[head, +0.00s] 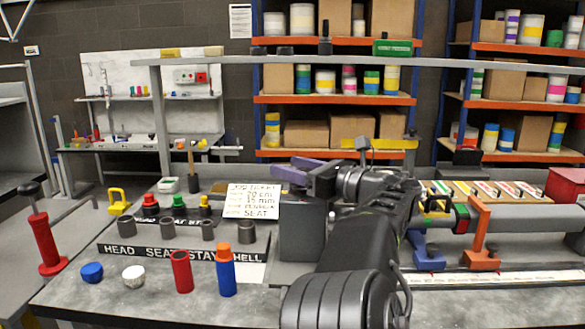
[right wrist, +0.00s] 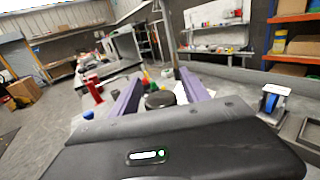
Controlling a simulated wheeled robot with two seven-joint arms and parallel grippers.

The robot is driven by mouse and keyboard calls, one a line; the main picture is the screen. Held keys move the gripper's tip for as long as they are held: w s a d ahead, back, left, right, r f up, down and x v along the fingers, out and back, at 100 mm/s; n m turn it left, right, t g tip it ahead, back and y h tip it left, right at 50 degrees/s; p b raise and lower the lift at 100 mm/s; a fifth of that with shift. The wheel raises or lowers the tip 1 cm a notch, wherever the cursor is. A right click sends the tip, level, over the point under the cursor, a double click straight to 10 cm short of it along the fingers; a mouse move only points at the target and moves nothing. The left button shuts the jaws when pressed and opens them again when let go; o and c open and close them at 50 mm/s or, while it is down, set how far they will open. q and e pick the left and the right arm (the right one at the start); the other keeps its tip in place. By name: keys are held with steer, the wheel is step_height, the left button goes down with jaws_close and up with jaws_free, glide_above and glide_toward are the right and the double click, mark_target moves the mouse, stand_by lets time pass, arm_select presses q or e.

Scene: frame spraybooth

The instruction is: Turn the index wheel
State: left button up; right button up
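My right gripper (head: 284,169) reaches in at the middle of the head view, its purple fingers pointing left above the bench. In the right wrist view its two purple fingers (right wrist: 160,92) are spread apart. A dark round knob (right wrist: 159,99) shows between them, apart from both fingers as seen there; it may be the index wheel, but I cannot tell for sure. A dark grey block (head: 303,228) stands below the gripper in the head view. My arm hides much of the bench behind it. My left gripper is not in view.
A job ticket card (head: 252,200) stands left of the block. Orange and blue clamps (head: 481,235) stand at right.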

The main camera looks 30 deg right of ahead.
steer(key=shift+s, duration=0.1)
steer(key=v, duration=0.6)
steer(key=shift+s+r, duration=0.1)
steer(key=shift+s, duration=0.1)
steer(key=shift+s+d, duration=0.25)
steer(key=shift+s, duration=0.3)
